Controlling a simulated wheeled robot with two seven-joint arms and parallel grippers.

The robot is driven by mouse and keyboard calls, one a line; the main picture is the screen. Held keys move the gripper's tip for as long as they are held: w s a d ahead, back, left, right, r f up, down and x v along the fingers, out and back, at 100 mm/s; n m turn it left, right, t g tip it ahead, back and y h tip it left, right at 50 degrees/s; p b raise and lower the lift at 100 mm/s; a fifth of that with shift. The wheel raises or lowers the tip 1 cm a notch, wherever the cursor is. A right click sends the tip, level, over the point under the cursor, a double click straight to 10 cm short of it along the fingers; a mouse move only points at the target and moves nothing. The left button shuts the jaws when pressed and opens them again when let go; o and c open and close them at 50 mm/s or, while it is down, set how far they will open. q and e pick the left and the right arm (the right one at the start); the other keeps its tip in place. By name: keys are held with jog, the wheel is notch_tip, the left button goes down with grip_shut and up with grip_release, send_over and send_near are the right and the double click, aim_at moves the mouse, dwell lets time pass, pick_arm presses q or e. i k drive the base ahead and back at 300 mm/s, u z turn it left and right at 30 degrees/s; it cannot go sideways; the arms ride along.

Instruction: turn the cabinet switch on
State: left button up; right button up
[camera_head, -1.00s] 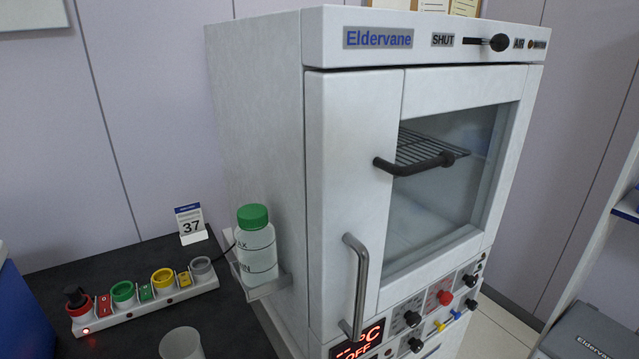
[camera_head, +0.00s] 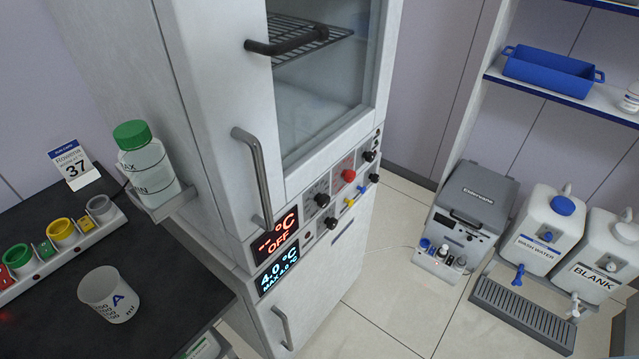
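The white cabinet (camera_head: 215,120) stands in the middle, with a tall grey handle (camera_head: 254,180) and a glass window. Its control panel holds a black dial (camera_head: 322,200), a red knob (camera_head: 348,176), a lower black knob (camera_head: 331,223), a yellow lever (camera_head: 349,203), a blue lever (camera_head: 362,190) and more black knobs at the right. I cannot tell from the labels which one is the switch. The upper display (camera_head: 277,238) reads OFF in red. The lower display (camera_head: 280,270) shows 4.0 °C in blue. Neither gripper is in view.
A green-capped bottle (camera_head: 147,165) sits in a side bracket. A grey device (camera_head: 466,215) and white canisters (camera_head: 547,232) stand right. Floor before the cabinet is clear.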

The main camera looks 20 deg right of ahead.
aim_at(369, 157)
jog(key=z, duration=0.45)
jog(key=k, duration=0.55)
jog(key=z, duration=0.75)
jog(key=i, duration=1.25)
jog(key=u, duration=1.05)
